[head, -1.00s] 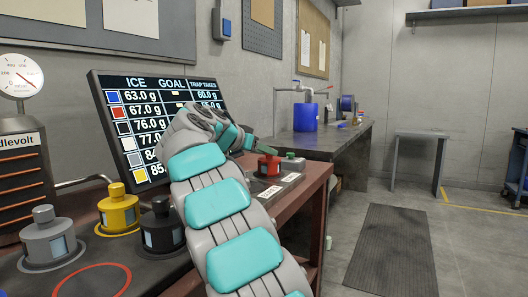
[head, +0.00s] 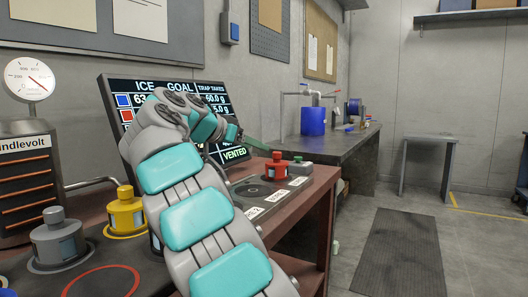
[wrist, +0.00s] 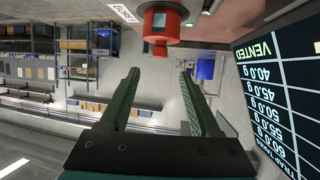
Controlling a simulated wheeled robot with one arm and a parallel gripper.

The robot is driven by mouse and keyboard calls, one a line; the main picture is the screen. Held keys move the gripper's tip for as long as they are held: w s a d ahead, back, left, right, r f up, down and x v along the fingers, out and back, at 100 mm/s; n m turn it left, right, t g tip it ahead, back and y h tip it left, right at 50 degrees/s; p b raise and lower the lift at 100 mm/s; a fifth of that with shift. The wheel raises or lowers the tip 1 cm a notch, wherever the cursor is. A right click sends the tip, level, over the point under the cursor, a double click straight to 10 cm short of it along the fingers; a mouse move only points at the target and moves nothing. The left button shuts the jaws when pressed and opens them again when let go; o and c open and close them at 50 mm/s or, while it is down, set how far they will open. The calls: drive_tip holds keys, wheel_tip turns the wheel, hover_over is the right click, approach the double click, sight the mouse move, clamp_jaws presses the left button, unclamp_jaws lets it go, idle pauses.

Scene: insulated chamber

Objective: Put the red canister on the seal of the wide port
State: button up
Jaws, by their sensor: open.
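The red canister (head: 277,168) stands upright on the right end of the dark bench panel, beside a white label. It also shows upside down at the top of the wrist view (wrist: 160,22), beyond the fingertips and apart from them. My gripper (wrist: 158,78) is open and empty, its two green fingers spread. In the head view my arm hides most of it, and only a green finger (head: 258,144) shows above and left of the red canister. A dark round port (head: 254,190) lies left of the canister. I cannot tell which port is the wide one.
A yellow canister (head: 125,212) and a grey canister (head: 60,240) stand at the left, near a red ring (head: 103,283) on the bench. The screen (head: 125,92) rises behind my arm, reading "VENTED".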

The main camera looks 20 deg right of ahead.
drive_tip(key=shift+v, duration=1.6)
